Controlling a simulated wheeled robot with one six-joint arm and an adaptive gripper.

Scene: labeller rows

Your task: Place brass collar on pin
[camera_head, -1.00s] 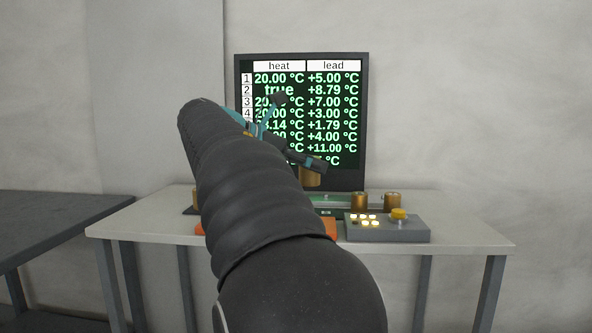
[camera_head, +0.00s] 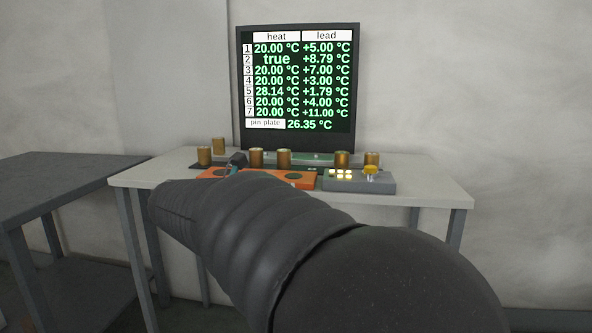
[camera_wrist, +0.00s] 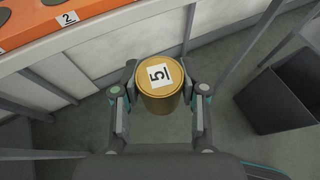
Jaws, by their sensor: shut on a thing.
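My gripper (camera_wrist: 160,82) is shut on a brass collar (camera_wrist: 161,101), a cylinder with a white label reading 5 on its top. The collar is held between both fingers, above the floor and in front of the table's edge in the wrist view. In the head view my arm hides the collar and most of the gripper. Other brass collars stand on the table, one at the left (camera_head: 204,156) and one near the middle (camera_head: 284,158). I cannot make out the pin. The screen (camera_head: 297,90) lists a pin plate at 26.35 °C, and row 5 reads 28.14 °C.
An orange plate (camera_head: 306,182) with dark round spots lies along the table's front (camera_head: 425,188). A grey box (camera_head: 380,186) with lit buttons and a yellow knob sits to its right. A dark table (camera_head: 70,165) stands at left. A dark bin (camera_wrist: 280,95) is on the floor.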

